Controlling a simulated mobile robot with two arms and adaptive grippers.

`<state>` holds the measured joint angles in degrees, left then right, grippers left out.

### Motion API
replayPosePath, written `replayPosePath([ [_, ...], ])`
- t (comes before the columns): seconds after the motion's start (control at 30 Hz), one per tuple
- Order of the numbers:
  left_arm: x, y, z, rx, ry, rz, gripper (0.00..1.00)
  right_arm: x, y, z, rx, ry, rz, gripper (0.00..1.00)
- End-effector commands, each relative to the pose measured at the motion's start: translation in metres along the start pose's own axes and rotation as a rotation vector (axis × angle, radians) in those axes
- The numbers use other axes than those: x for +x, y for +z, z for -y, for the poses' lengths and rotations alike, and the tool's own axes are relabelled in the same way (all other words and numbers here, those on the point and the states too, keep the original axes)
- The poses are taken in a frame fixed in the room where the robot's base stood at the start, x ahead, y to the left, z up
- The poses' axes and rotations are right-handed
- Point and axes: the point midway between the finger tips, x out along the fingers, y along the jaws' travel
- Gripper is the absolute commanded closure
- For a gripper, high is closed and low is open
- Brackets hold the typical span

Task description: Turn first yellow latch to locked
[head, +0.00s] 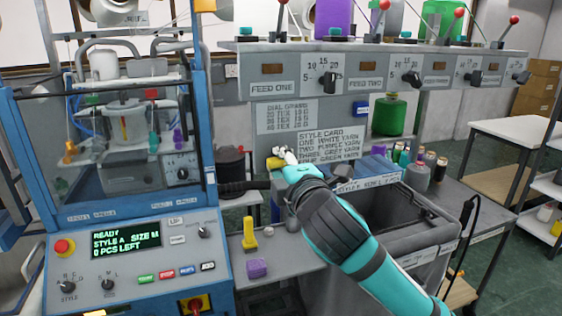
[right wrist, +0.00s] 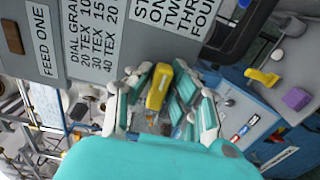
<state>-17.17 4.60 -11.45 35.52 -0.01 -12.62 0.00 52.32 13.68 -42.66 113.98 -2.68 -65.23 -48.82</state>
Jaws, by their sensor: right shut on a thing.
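My right gripper (head: 284,158) is in front of the grey feed panel, just left of the style card. It is shut on a yellow latch (head: 273,163), of which only a small part shows in the head view. In the right wrist view the yellow latch (right wrist: 157,90) shows as a block between the fingers of my right gripper (right wrist: 160,95). I cannot tell from the frames which way the latch is turned. A second yellow piece (head: 249,234) stands upright on the grey table beside a purple block (head: 257,268). My left gripper is not in view.
A blue-framed machine (head: 27,205) with a control screen (head: 125,240) stands at the left. Spools and small bottles (head: 405,157) stand at the right. The feed dials (head: 327,80) are above.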

Motion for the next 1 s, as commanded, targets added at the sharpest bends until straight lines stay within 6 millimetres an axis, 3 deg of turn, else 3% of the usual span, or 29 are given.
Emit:
replayPosePath([
  [0.47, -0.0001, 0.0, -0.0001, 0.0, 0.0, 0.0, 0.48, 0.0001, 0.0004, 0.0002, 0.016, 0.0, 0.001, 1.0],
  [0.5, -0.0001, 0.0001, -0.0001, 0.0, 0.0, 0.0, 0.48, 0.0001, 0.0004, 0.0002, 0.016, 0.0, 0.001, 0.81],
  [0.63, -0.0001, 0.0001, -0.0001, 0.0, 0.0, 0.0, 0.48, 0.0001, 0.0004, 0.0003, 0.016, 0.0, 0.001, 0.64],
  [1.0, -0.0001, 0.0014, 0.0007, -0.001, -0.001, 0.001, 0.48, -0.0052, 0.0, 0.0002, 0.015, 0.001, -0.001, 0.62],
])
